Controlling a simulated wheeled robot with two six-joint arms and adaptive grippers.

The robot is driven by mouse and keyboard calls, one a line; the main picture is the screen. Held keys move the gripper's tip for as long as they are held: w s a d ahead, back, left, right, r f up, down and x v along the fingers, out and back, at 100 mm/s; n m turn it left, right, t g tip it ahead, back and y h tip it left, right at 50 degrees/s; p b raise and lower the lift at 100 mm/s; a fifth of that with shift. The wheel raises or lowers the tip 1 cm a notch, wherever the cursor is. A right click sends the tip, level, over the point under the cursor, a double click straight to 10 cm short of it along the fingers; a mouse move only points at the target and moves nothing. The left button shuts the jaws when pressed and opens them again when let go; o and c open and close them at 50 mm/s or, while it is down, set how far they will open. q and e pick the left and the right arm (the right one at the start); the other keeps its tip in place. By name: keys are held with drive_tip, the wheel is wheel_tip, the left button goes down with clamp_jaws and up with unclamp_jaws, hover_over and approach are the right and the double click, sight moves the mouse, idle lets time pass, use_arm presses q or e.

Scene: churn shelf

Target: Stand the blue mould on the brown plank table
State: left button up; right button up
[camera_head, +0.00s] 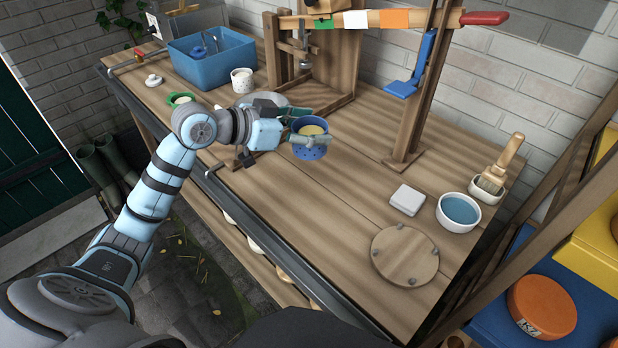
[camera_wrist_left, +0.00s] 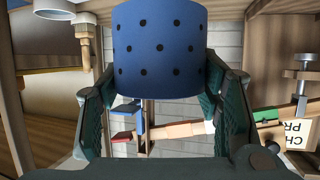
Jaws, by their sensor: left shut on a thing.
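The blue mould (camera_head: 310,150) is a round cup with dark holes in its side and pale yellow contents at its open top. It also shows large in the left wrist view (camera_wrist_left: 160,50), between the fingers. My left gripper (camera_head: 310,138) is shut on it, one finger on each side, over the middle of the brown plank table (camera_head: 340,210). The mould looks upright in the head view. I cannot tell for sure whether its base touches the planks. My right gripper is not in view.
A blue bin (camera_head: 208,65) and white cup (camera_head: 242,80) stand at the back left. A wooden press frame (camera_head: 325,60) stands behind. A round wooden lid (camera_head: 405,256), white block (camera_head: 407,200) and water bowl (camera_head: 458,212) lie right. Planks between are clear.

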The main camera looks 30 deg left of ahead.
use_arm(q)
wheel_tip(320, 180, down, 11)
drive_tip(key=shift+b, duration=1.2)
drive_tip(key=shift+w, duration=0.1)
drive_tip(key=shift+f, duration=0.15)
drive_tip(key=o, duration=1.1)
drive_tip(key=shift+o, duration=0.2)
